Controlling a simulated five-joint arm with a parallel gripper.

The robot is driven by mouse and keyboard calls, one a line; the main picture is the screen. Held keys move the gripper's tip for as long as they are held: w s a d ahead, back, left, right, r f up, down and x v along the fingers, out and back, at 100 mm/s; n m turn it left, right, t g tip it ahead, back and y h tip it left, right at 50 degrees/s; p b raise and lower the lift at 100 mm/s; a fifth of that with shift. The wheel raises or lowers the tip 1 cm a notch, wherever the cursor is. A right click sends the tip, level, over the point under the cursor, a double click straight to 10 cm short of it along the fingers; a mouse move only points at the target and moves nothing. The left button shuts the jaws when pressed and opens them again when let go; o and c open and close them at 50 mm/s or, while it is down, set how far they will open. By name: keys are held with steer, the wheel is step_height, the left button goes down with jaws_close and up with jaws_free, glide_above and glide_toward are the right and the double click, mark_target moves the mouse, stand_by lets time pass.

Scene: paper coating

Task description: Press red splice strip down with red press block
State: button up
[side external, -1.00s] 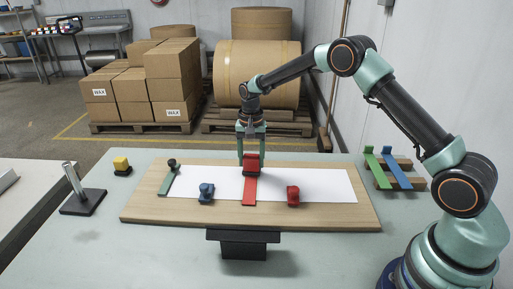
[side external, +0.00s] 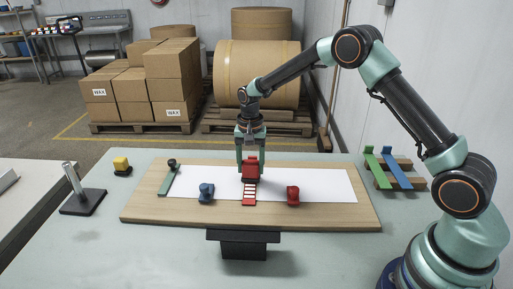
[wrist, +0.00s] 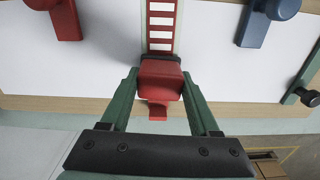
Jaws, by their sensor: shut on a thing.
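The red splice strip (side external: 249,196) lies across the white paper (side external: 325,183) on the wooden board. Its uncovered part shows red bands with pale gaps, also in the wrist view (wrist: 161,24). My gripper (side external: 250,165) is shut on the red press block (side external: 250,173), its green fingers on either side of it. The block is over the far part of the strip and hides that part. In the wrist view the block (wrist: 160,82) sits between the fingers, its dark base over the strip. I cannot tell how firmly it touches.
A blue knobbed piece (side external: 207,193) and a red one (side external: 293,196) flank the strip at the board's near edge. A green bar with black knob (side external: 170,176) lies at left. Green and blue strips (side external: 392,168) rest on a wooden rack at right.

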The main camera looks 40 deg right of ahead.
steer(key=shift+s+a, duration=0.4)
steer(key=shift+s, duration=0.05)
steer(key=shift+r, duration=4.1)
steer(key=shift+d, duration=0.1)
